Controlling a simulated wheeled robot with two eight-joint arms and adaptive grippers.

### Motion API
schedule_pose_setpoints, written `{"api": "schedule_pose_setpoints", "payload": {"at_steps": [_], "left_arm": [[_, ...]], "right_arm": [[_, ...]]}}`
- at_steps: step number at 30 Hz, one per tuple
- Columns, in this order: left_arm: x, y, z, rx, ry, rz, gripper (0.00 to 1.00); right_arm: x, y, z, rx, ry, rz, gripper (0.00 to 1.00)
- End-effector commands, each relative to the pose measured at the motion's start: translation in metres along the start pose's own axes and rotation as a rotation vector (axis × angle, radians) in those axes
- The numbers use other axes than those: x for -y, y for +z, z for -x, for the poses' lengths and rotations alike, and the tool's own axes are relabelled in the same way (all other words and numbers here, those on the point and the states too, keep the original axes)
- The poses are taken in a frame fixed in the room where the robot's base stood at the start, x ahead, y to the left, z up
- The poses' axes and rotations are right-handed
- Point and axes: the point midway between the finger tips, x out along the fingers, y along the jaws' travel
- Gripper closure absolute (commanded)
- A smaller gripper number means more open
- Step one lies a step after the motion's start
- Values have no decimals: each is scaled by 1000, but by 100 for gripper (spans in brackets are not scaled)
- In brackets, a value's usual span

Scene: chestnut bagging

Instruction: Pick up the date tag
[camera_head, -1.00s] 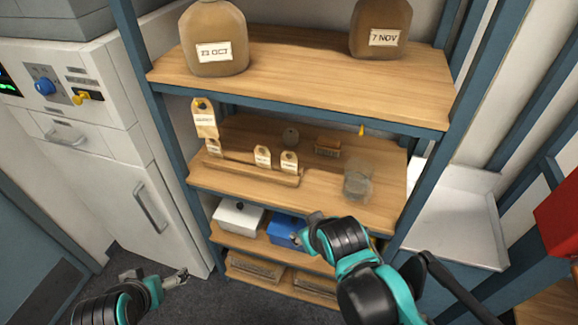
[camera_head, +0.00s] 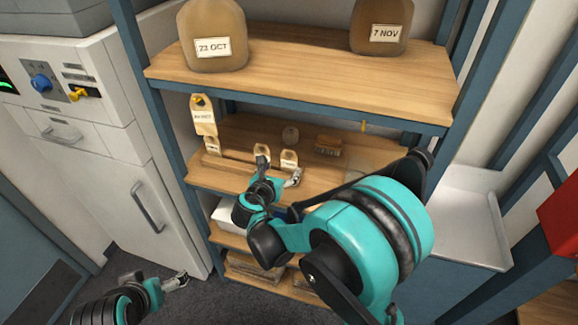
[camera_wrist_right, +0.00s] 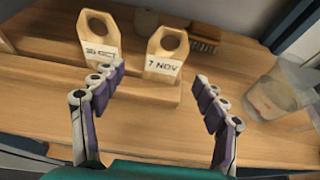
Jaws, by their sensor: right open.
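Wooden date tags stand in a wooden rail on the middle shelf. The tag marked 7 NOV (camera_wrist_right: 163,66) shows in the right wrist view and in the head view (camera_head: 289,158). Another tag (camera_wrist_right: 100,48), its print hard to read, stands to its left. My right gripper (camera_head: 279,171) is open and empty in front of these two tags. In the wrist view its fingers (camera_wrist_right: 159,84) spread below the 7 NOV tag, apart from it. A larger tag (camera_head: 204,120) hangs at the left shelf post, with a small tag (camera_head: 212,146) below it. My left gripper (camera_head: 178,281) is low left, its jaws unclear.
A brush (camera_head: 328,147) and a small round object (camera_head: 291,134) lie behind the tags. A clear container (camera_wrist_right: 277,92) stands right of my right gripper.

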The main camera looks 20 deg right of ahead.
Motion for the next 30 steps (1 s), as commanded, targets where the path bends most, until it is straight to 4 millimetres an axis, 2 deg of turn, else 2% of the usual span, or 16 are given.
{"api": "schedule_pose_setpoints", "payload": {"at_steps": [3, 8, 15, 23, 27, 28, 30], "left_arm": [[0, 3, -4, 0, 0, 0, 5], [0, 7, -9, 0, 0, 0, 5], [0, 15, -21, 0, 0, 0, 5], [0, 14, -20, 0, 0, 0, 5], [0, 14, -20, 0, 0, 0, 5], [0, 14, -20, 0, 0, 0, 5], [0, 14, -20, 0, 0, 0, 5]], "right_arm": [[1, -2, -15, -1, -2, -3, 28], [3, -3, -29, -2, -1, -5, 28], [6, -5, -65, -3, -2, -7, 28], [6, -3, -69, -3, 1, -5, 28], [6, -3, -69, -3, 1, -6, 64], [6, -3, -69, -3, 1, -6, 70], [6, -3, -69, -3, 1, -6, 70]]}}
